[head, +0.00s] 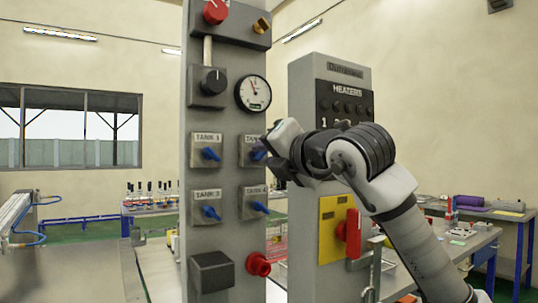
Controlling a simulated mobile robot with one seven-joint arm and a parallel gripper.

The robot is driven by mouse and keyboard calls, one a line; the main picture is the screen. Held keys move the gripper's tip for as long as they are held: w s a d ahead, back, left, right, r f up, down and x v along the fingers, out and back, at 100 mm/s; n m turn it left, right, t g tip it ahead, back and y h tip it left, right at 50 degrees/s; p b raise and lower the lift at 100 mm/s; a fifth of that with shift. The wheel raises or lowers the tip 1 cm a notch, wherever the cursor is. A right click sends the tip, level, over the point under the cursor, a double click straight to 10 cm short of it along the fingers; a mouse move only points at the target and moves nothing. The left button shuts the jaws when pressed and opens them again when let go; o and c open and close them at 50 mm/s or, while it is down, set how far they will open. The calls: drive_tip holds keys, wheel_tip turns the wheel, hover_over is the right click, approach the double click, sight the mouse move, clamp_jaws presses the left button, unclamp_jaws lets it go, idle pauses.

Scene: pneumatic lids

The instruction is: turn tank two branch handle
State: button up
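The tank two branch valve (247,143) is on the grey column panel, upper right of the group of blue-handled valves. Its label is mostly covered, and only part of its blue handle (258,153) shows beside my gripper. My gripper (271,155) reaches in from the right and is right at this handle. I cannot tell whether it touches the handle, and its fingers are too hidden to show open or shut.
The tank 1 (210,153), tank 3 (210,212) and tank 4 (258,206) handles sit close around. A pressure gauge (253,94) is just above. A heaters cabinet (302,82) stands behind my arm, with a red switch (351,234). A red knob (258,264) protrudes below.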

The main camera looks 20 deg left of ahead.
drive_tip(key=b+v, duration=0.3)
drive_tip(key=v, duration=1)
drive_tip(key=shift+s+d, duration=0.25)
